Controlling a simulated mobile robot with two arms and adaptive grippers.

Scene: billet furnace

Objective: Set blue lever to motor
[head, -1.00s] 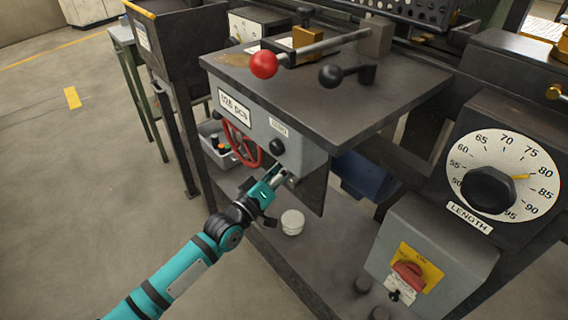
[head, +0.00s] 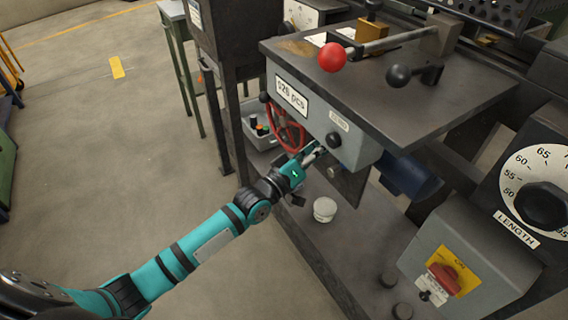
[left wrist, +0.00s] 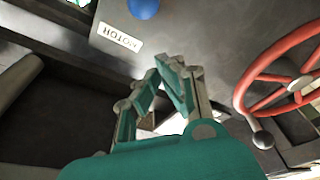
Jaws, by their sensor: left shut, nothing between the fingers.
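A blue ball (left wrist: 143,8), which looks like the knob of the blue lever, shows at the top edge of the left wrist view; the rest of the lever is out of frame. A white label reading MOTOR (left wrist: 117,38), upside down, sits on the dark panel just below the ball in that view. My left gripper (left wrist: 178,66) is shut and empty, its tips apart from the ball and below it in the picture. In the head view my left gripper (head: 318,150) is under the grey counter box, where the blue ball cannot be seen. My right gripper is not in view.
A red handwheel (head: 288,128) stands close left of my left gripper. Above are the grey counter box (head: 310,112), a red-ball lever (head: 332,57) and a black-ball lever (head: 399,75). A white tub (head: 325,209) sits below.

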